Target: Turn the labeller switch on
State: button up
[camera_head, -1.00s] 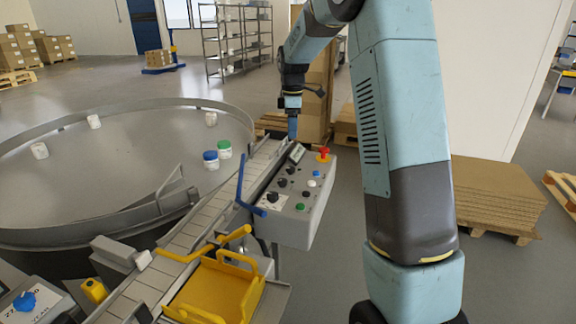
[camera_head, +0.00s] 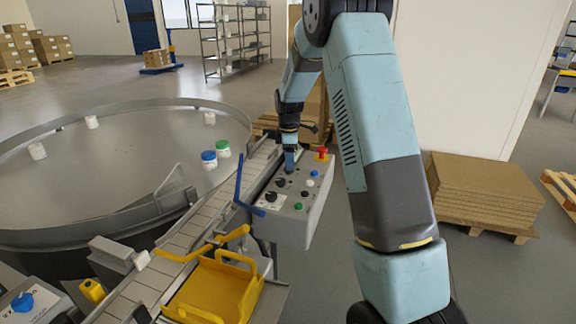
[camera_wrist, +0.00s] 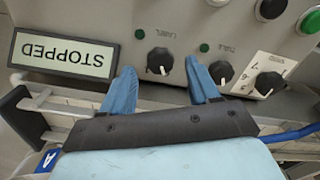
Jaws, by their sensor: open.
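The labeller switch (camera_wrist: 160,61) is a black rotary knob under an upside-down "LABEL" marking, with a small dark green lamp beside it. Its white pointer mark faces the bottom of the wrist view. My gripper (camera_wrist: 160,68) is open, with one blue finger on each side of this knob in the picture. I cannot tell whether the fingers touch it or how far above the panel they are. In the head view my gripper (camera_head: 290,168) is at the far end of the grey control panel (camera_head: 288,232) and hides the labeller switch there.
A second knob (camera_wrist: 221,72) sits close beside the right finger, with a third knob (camera_wrist: 267,83) beyond. A display (camera_wrist: 63,57) reads "STOPPED". A red emergency button (camera_head: 321,154) stands near my gripper. A blue guide bar (camera_head: 240,188) and conveyor (camera_head: 208,212) run along the panel's left.

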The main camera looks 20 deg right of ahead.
jog(key=shift+f, duration=1.25)
jog(key=c, duration=1)
